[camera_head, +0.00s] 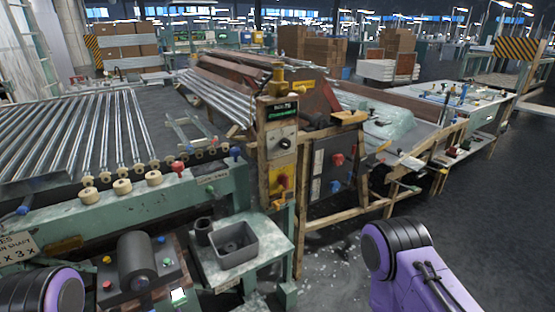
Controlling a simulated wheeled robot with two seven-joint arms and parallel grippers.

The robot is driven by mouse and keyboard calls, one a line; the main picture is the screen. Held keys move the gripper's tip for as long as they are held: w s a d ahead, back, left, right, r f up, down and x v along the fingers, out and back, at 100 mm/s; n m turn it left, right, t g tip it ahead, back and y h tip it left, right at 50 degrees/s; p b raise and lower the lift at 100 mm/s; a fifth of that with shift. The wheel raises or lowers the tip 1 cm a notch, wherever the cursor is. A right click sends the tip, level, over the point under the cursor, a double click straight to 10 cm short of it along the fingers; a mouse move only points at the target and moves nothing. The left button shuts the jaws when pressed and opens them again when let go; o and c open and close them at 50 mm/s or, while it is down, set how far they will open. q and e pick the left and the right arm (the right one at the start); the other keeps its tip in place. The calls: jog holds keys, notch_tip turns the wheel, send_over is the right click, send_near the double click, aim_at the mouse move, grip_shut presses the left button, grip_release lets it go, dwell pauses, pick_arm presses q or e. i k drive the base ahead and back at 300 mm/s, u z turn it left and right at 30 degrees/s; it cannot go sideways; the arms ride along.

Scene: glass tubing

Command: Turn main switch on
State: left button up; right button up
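A tall control post (279,143) stands in the middle of the head view. It has a small green-lettered display at the top, a dark round knob (285,143) on a light plate, and a red handle (283,181) on a yellow plate lower down. To its right is a dark electrical panel (325,180) in a wooden frame, with a red rotary switch (338,159) and a blue knob (335,186). I cannot tell which of these is the main switch, nor its on or off position. My purple arm links show at the bottom left and bottom right; both grippers are out of view.
A green machine frame with glass tubes (95,132) fills the left side. A grey bin (233,245) sits on a small stand in front of the post. Wooden benches with tools (410,163) extend right. The dark floor (500,230) at the right is clear.

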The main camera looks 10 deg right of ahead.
aim_at(283, 179)
jog(key=z, duration=0.5)
jog(key=k, duration=0.65)
jog(key=z, duration=0.9)
jog(key=i, duration=1.4)
jog(key=u, duration=0.95)
